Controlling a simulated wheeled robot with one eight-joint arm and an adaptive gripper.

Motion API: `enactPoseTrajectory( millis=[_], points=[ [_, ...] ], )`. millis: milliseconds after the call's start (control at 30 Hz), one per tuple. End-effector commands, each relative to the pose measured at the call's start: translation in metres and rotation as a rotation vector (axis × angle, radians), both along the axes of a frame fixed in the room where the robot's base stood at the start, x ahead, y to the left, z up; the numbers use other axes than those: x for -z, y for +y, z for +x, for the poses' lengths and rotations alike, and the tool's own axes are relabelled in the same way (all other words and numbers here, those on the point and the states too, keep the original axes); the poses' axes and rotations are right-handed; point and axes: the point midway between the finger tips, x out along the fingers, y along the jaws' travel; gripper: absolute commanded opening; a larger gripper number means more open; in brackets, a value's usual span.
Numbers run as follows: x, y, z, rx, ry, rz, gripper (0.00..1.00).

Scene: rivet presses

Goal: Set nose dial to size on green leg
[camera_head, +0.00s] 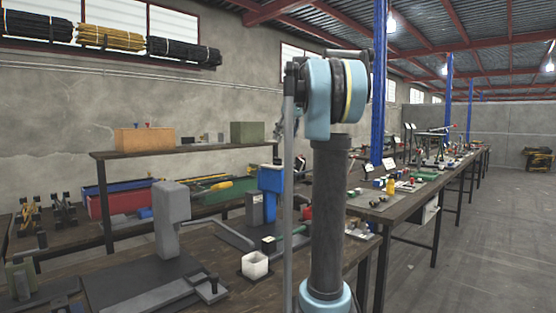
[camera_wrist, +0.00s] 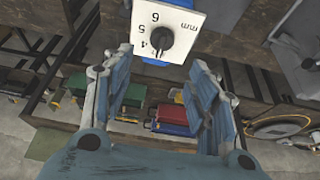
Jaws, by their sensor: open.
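In the wrist view a white dial plate (camera_wrist: 187,22) sits at the top centre, marked "mm" with the figures 6, 5 and 4 in view. A dark round knob (camera_wrist: 161,38) is at its middle; I cannot tell which figure its pointer meets. A strip of blue body shows at the plate's lower edge. My gripper (camera_wrist: 162,78) is open and empty, its fingers apart on either side below the knob, not touching it. I cannot make out a green leg.
A shelf (camera_head: 200,148) runs behind. Red and green boxes lie below my gripper in the wrist view.

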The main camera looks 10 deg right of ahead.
Motion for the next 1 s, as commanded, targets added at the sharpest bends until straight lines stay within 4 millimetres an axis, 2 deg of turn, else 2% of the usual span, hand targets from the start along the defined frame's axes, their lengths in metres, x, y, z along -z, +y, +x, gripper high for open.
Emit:
enactPoseTrajectory(
  millis=[300, 500, 700, 1000],
  points=[
    [0.053, 0.013, 0.017, -0.001, 0.0, 0.0, 0.53],
    [0.078, 0.02, 0.025, 0.0, 0.001, 0.001, 0.53],
    [0.091, 0.023, 0.03, 0.001, 0.001, 0.001, 0.53],
    [0.093, 0.023, 0.03, 0.001, 0.001, 0.001, 0.53]
  ],
)
